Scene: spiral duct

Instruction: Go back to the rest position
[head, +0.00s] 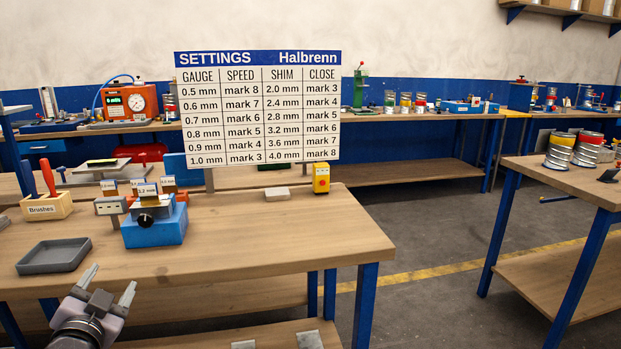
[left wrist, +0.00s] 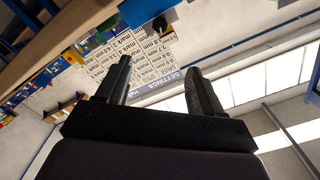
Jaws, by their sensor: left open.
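My left gripper (head: 108,287) is open and empty in the head view, at the front edge of the wooden table (head: 270,235), low on the left. In the left wrist view its two fingers (left wrist: 160,82) stand apart with nothing between them. My right gripper is in neither view.
On the table are a grey tray (head: 54,256), a brush box (head: 47,207), a blue device with a black knob (head: 155,230), a small grey block (head: 277,194) and a yellow device (head: 321,179). A settings board (head: 258,107) stands behind. Floor (head: 430,240) is clear towards the right table (head: 570,180).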

